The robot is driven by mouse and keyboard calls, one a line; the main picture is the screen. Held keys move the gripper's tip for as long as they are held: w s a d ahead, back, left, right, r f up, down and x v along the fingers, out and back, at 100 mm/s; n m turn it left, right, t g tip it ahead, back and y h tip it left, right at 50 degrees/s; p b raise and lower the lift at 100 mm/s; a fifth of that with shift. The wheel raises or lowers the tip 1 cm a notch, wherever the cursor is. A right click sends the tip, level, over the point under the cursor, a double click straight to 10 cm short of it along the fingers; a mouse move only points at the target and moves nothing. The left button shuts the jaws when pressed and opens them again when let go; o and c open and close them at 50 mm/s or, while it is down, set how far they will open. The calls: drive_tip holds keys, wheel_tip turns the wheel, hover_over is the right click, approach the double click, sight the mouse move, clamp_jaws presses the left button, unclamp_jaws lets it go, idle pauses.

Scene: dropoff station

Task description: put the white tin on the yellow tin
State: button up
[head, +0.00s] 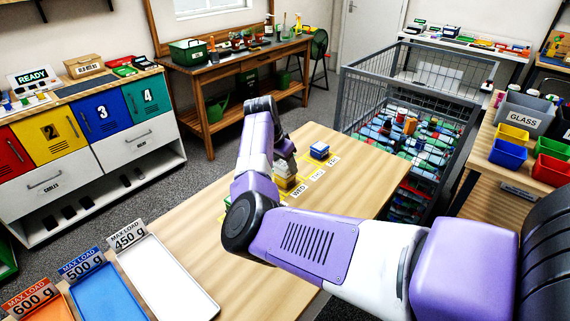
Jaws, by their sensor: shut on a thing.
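My gripper (286,152) points down over the wooden table, beyond my purple arm. It is shut on a small pale thing, which looks like the white tin (285,169), though the fingers and the small size hide most of it. Directly below is a yellowish tin (288,184), standing in the row of marked spots by the WED label. I cannot tell whether the pale tin touches the yellow one. A blue tin (320,150) stands to the right, behind the THU and FRI labels.
A white tray (165,280), a blue tray (98,293) and an orange tray (55,308) with load signs lie at the table's left. A wire cage (410,100) full of items stands beyond its right edge. A green thing (227,201) shows partly behind my arm.

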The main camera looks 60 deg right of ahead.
drive_tip(key=o, duration=1.6)
drive_tip(key=b+v, duration=0.1)
drive_tip(key=v, duration=1.1)
drive_tip(key=shift+a, duration=0.1)
